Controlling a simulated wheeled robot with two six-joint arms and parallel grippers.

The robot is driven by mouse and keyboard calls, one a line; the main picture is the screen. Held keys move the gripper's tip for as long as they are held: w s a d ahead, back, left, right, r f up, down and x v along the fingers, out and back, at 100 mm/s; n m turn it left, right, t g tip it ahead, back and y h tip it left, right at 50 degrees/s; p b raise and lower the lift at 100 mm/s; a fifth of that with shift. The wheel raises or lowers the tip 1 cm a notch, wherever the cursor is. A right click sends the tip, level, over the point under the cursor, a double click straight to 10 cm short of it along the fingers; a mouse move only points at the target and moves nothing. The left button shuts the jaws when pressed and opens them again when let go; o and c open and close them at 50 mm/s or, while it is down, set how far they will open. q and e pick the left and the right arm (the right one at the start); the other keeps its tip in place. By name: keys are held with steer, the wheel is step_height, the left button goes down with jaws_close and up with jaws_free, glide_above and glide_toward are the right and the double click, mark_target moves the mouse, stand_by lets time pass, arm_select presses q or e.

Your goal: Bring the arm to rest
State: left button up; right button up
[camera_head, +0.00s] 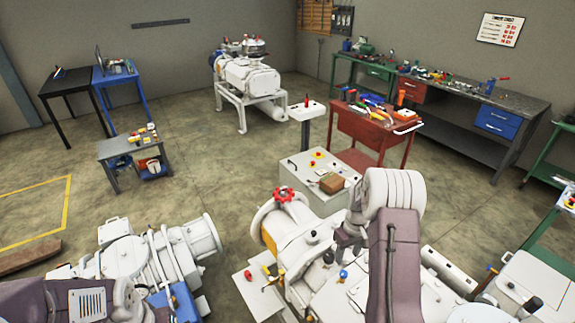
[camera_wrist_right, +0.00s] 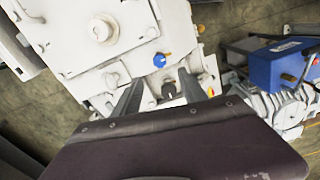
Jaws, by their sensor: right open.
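My right arm (camera_head: 395,240) reaches in from the bottom right over a white vacuum machine (camera_head: 290,235). My right gripper (camera_wrist_right: 160,92) is open and empty, with its two dark fingers apart over the machine's white top. I cannot tell whether the fingers touch anything. In the head view the right fingertips are hard to make out behind the wrist. My left arm (camera_head: 40,305) lies at the bottom left corner; its gripper does not show.
A red handwheel (camera_head: 284,194) stands up on the machine's flange. A white control cabinet (camera_head: 305,175) is close behind, and a red tool cart (camera_head: 365,130) stands farther back. Another white machine (camera_head: 150,255) is at the lower left. Open floor (camera_head: 190,165) lies in the middle left.

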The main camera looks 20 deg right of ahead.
steer(key=w+a+r+n+t+b, duration=0.1)
steer(key=w+a+b, duration=0.1)
steer(key=a, duration=0.1)
steer(key=w+a+r+n+b, duration=0.1)
steer(key=a+r+b, duration=0.1)
steer(key=a, duration=0.1)
steer(key=s+a+b, duration=0.4)
steer(key=s+a, duration=0.2)
steer(key=a, duration=0.3)
steer(key=s+a+f+m, duration=0.2)
steer(key=s+m, duration=0.1)
steer(key=s, duration=0.8)
steer(key=shift+s+a+m, duration=0.3)
steer(key=shift+s+a, duration=0.05)
steer(key=shift+a, duration=0.05)
steer(key=shift+w, duration=0.15)
